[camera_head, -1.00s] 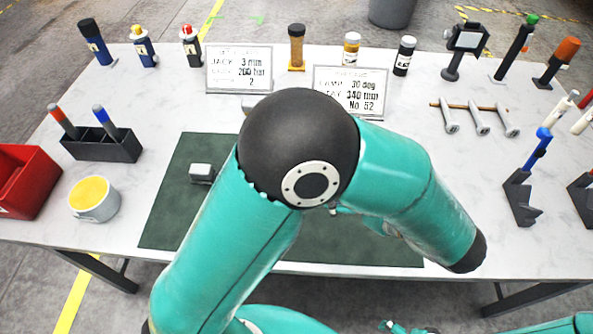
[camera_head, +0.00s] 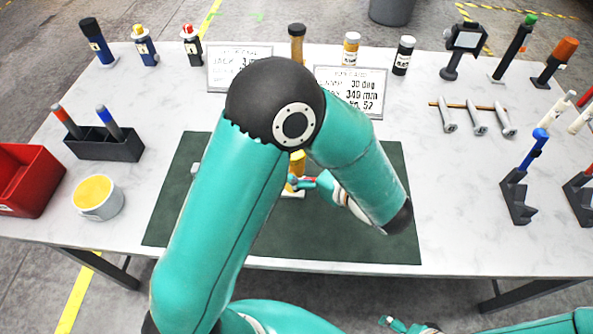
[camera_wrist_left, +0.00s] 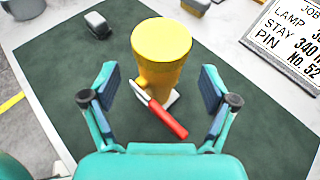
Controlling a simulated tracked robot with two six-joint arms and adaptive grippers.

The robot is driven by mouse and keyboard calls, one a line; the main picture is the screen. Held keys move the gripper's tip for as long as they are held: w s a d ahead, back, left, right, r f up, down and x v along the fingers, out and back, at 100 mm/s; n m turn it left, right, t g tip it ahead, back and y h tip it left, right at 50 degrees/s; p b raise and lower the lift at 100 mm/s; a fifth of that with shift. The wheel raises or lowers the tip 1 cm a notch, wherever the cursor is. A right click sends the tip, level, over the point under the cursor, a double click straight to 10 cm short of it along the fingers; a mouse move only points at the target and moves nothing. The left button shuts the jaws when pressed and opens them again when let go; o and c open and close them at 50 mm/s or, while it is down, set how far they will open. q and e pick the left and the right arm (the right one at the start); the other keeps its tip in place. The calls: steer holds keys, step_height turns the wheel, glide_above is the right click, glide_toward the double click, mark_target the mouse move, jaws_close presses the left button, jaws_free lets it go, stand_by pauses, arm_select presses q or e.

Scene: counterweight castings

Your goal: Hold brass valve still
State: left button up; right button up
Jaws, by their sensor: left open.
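The brass valve (camera_wrist_left: 160,50), a yellow cylinder with a wider top and a red-handled lever (camera_wrist_left: 162,116) low on its near side, stands upright on the green mat (camera_wrist_left: 255,120). In the head view the valve (camera_head: 297,163) is partly hidden behind my left arm. My left gripper (camera_wrist_left: 158,82) is open, with one finger to each side of the valve in the wrist view. Gaps show between the fingers and the valve. The left gripper (camera_head: 312,184) is small and partly covered in the head view. Part of my right gripper (camera_head: 400,325) shows at the bottom edge, its jaws unclear.
A small grey block (camera_wrist_left: 97,24) lies on the mat left of the valve. Two printed signs (camera_head: 350,90) stand behind the mat. A dark holder (camera_head: 105,145), a yellow-filled cup (camera_head: 97,197) and a red bin (camera_head: 28,180) are at left. Hooks and stands line the right side.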

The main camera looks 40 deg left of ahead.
arm_select(q)
steer(key=p+x, duration=0.1)
steer(key=x, duration=0.4)
steer(key=shift+w+d+f+p, duration=0.1)
steer(key=shift+w+f+p, duration=0.05)
steer(key=shift+f+p, duration=0.2)
steer(key=shift+r, duration=0.1)
jaws_close()
